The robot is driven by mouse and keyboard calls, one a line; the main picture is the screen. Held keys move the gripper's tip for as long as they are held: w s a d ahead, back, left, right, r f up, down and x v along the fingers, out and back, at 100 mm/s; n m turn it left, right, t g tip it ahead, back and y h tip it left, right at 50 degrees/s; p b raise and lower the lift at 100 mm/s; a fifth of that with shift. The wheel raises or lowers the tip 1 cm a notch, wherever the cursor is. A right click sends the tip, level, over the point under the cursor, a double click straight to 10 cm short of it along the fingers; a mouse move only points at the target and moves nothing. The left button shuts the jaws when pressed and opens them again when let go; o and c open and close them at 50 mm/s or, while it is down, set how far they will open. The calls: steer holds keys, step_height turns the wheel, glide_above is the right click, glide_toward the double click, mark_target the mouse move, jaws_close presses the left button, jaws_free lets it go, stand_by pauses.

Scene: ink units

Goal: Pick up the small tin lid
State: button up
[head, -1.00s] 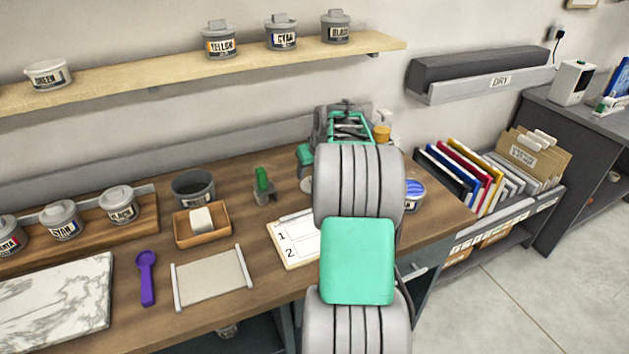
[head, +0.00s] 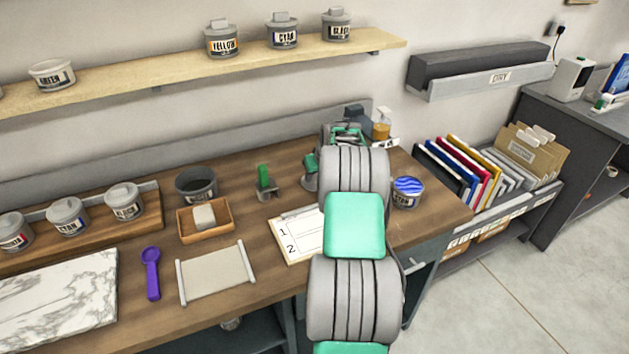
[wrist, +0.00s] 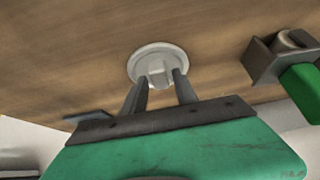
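The small tin lid (wrist: 158,62), round and pale grey with a raised knob, lies on the wooden bench in the wrist view. My gripper (wrist: 160,78) is right at it, with two dark fingers apart on either side of the knob. The fingers look open. I cannot tell whether either one touches the knob. In the head view my arm hides most of the gripper, and the lid cannot be made out clearly.
An open tin of blue ink (head: 408,191) stands right of my arm. A green-handled tool in a dark holder (head: 265,184) stands left of the gripper; its holder also shows in the wrist view (wrist: 270,62). A clipboard (head: 296,240) lies in front.

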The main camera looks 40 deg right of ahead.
jaws_close()
steer(key=shift+r, duration=0.15)
stand_by(0.4)
